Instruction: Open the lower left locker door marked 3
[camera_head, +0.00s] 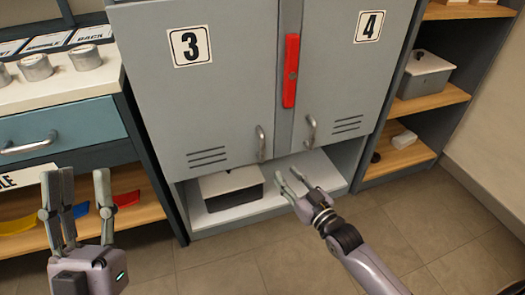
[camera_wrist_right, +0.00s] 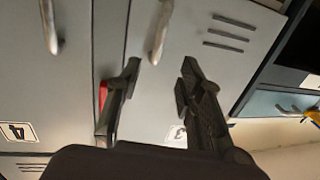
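The grey locker door marked 3 (camera_head: 215,95) is shut, with its number plate near the top and vent slots low down. Its upright metal handle (camera_head: 261,142) is at the door's lower right. In the right wrist view the same handle (camera_wrist_right: 160,32) shows ahead of the fingertips, with door 3 (camera_wrist_right: 250,62) on the right. My right gripper (camera_head: 290,182) is open and empty, below and to the right of the handle, apart from it. Its fingers also show spread in the right wrist view (camera_wrist_right: 158,78). My left gripper (camera_head: 76,186) is open and empty at the far left.
Door 4 (camera_head: 350,80) is shut beside door 3, with its own handle (camera_head: 311,131). A red bar (camera_head: 291,70) stands between them. Below is an open shelf with a grey box (camera_head: 231,188). A counter (camera_head: 62,88) is left; shelves (camera_head: 437,102) are right.

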